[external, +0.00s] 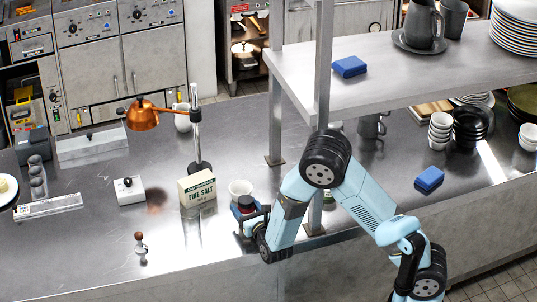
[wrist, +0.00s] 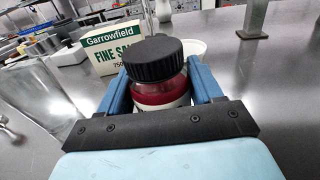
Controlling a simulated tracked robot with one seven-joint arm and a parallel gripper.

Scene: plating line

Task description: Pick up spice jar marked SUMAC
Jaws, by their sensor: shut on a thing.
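The spice jar (wrist: 158,90) has a black ribbed cap, clear sides and dark red contents. It stands upright between the blue fingers of my gripper (wrist: 160,92) in the wrist view, and the fingers are shut on it. Its label is mostly hidden by the gripper's black bar, so I cannot read SUMAC. In the external view the jar (external: 246,204) shows as a small dark-capped shape in my gripper (external: 250,214), low over the metal counter. I cannot tell whether it touches the counter.
A FINE SALT box (external: 197,188) and a white cup (external: 240,189) stand just behind the jar. A shelf post (external: 319,120) rises to the right. A copper lamp (external: 143,115), a white box (external: 129,191) and a small wooden-topped bottle (external: 140,246) are to the left. The front-left counter is mostly clear.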

